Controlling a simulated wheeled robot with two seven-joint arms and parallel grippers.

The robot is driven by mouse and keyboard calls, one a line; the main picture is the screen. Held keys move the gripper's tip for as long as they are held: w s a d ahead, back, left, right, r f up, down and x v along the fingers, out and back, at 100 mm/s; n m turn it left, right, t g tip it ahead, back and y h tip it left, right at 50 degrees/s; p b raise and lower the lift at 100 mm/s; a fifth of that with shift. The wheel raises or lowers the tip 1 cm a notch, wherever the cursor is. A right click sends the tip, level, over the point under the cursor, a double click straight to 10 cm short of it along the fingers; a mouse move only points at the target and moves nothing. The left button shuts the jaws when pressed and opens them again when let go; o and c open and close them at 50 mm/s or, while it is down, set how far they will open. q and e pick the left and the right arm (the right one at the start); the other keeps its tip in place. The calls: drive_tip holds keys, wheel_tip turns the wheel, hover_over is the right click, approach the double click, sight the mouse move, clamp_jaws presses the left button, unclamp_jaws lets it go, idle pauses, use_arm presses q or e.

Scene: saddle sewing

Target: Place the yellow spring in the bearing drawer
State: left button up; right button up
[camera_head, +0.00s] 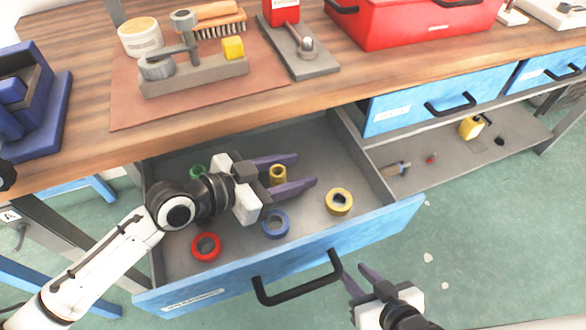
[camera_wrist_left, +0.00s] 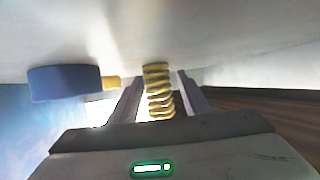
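The yellow spring (camera_head: 278,174) stands upright in the open blue-fronted drawer (camera_head: 375,232), between the fingers of my left gripper (camera_head: 304,169). In the left wrist view the yellow spring (camera_wrist_left: 158,92) shows between the two spread fingers, with a gap on either side. My left gripper is open around it. My right gripper (camera_head: 361,275) is open and empty, outside the drawer near its front handle. The drawer's label is too small to read, so I cannot tell whether it is the bearing drawer.
The drawer also holds a red ring (camera_head: 206,247), a blue ring (camera_head: 275,224), a yellow ring (camera_head: 339,201) and a green ring (camera_head: 198,172). Shut blue drawers (camera_head: 440,100) are at the right. A red toolbox (camera_head: 410,22) and tools stand on the wooden bench (camera_head: 335,80) above.

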sight(278, 179)
use_arm(q)
drive_tip(key=shift+r, duration=0.1)
drive_tip(key=shift+s+a+r, duration=0.1)
drive_tip(key=shift+a, duration=0.15)
drive_tip(key=v, duration=0.7)
drive_tip(key=shift+r, duration=0.1)
